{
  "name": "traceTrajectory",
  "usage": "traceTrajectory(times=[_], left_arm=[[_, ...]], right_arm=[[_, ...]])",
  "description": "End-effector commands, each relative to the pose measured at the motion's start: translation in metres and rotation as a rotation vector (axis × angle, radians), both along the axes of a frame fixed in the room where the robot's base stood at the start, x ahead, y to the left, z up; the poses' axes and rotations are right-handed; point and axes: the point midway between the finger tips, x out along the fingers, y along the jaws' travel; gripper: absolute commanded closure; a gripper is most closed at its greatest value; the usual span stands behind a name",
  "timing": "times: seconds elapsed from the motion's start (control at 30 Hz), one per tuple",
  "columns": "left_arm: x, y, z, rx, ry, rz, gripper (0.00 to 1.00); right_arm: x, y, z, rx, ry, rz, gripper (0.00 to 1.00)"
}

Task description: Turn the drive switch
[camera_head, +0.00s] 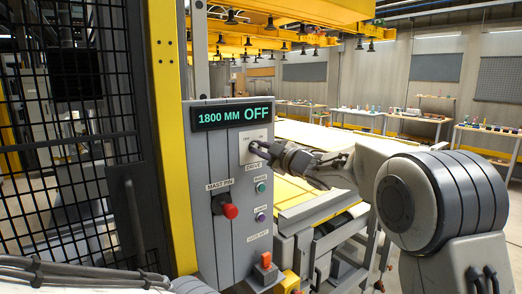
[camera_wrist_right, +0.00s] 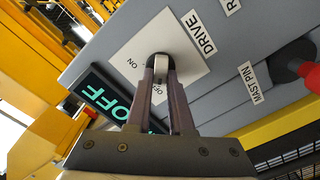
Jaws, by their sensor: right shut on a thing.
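The drive switch sits on a pale plate (camera_head: 256,143) high on the grey control panel (camera_head: 205,160), above the DRIVE label. My right gripper (camera_head: 256,149) reaches in from the right and is shut on the drive switch. In the right wrist view, my right gripper's fingertips (camera_wrist_right: 160,65) close around the switch lever (camera_wrist_right: 161,72) on the white plate (camera_wrist_right: 185,58). The ON and OFF marks show beside it, and the lever's end lies by OFF. The display (camera_head: 232,114) reads 1800 MM OFF. My left gripper is out of view.
A red mast pin knob (camera_head: 229,211), a green button (camera_head: 261,187) and a purple button (camera_head: 261,217) are lower on the panel. A yellow post (camera_head: 170,130) and black mesh fence (camera_head: 65,150) stand left. Yellow lifter beams (camera_head: 290,25) hang behind.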

Motion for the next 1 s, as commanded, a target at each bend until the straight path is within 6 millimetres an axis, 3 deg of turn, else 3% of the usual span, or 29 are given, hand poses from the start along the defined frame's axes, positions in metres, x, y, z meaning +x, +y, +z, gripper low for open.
traceTrajectory(times=[0.03,0.07,0.13,0.57,1.0], left_arm=[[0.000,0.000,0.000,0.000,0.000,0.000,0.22],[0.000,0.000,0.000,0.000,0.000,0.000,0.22],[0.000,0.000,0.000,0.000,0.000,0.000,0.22],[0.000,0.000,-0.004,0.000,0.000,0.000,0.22],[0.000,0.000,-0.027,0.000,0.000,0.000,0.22]], right_arm=[[0.000,0.000,0.001,-0.002,-0.002,-0.001,1.00],[0.000,0.000,0.001,-0.002,-0.002,-0.001,0.76],[0.000,0.000,0.001,-0.001,-0.002,-0.001,0.50],[-0.007,-0.006,-0.001,-0.001,-0.001,-0.001,0.50],[-0.071,-0.053,0.000,0.000,-0.003,-0.002,0.50]])
